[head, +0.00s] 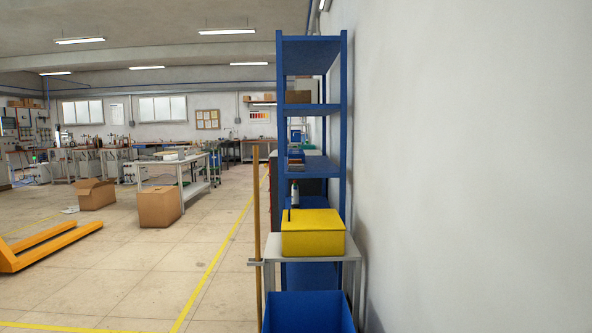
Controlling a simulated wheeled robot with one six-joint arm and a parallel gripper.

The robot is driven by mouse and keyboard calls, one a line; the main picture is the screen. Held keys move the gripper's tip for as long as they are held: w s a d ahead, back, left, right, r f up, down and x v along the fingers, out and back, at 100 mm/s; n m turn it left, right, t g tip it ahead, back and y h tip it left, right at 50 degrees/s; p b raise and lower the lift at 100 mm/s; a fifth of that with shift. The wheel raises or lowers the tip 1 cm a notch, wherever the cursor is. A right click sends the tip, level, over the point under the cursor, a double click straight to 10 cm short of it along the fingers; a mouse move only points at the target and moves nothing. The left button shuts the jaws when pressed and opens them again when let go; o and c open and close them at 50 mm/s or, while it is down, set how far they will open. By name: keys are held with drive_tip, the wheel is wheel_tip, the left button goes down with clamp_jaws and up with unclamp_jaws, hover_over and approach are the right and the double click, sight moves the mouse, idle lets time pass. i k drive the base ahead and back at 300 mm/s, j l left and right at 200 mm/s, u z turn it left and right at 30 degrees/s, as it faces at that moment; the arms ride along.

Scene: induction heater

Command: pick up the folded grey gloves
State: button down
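I cannot make out any folded grey gloves in the head view. A small grey-topped stand (349,245) with a yellow box (312,236) on it is close by, right of centre. A dark-capped bottle (295,193) shows behind the yellow box. The box hides part of what lies behind it. My gripper is not in view.
A blue shelf unit (344,133) stands against the white wall (480,170) at right. A blue bin (308,312) and an upright wooden pole (257,220) are at its front. Cardboard boxes (160,208), a workbench (180,163) and yellow forks (45,247) are left. Floor between is open.

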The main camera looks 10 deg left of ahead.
sight(291, 168)
drive_tip(key=u, duration=0.25)
drive_tip(key=j+u, duration=0.25)
drive_tip(key=j, duration=0.15)
drive_tip(key=i+j+u, duration=0.25)
drive_tip(key=j, duration=0.15)
drive_tip(key=j+u, duration=0.25)
drive_tip(key=j, duration=0.15)
drive_tip(key=i+j+u, duration=0.15)
drive_tip(key=i+j, duration=0.35)
drive_tip(key=i+j+u, duration=0.2)
drive_tip(key=i+j, duration=0.2)
drive_tip(key=i, duration=0.3)
drive_tip(key=i+l+z, duration=0.1)
drive_tip(key=i+z, duration=0.25)
drive_tip(key=i, duration=0.15)
drive_tip(key=i+z, duration=0.35)
drive_tip(key=i, duration=0.15)
drive_tip(key=i+j+z, duration=0.15)
drive_tip(key=i+z, duration=0.2)
drive_tip(key=i, duration=0.15)
drive_tip(key=i+l+z, duration=0.1)
drive_tip(key=i+z, duration=0.25)
drive_tip(key=i, duration=0.15)
drive_tip(key=i+z, duration=0.4)
drive_tip(key=i+j+z, duration=0.2)
drive_tip(key=i+z, duration=0.15)
drive_tip(key=i, duration=0.25)
drive_tip(key=i+u, duration=0.1)
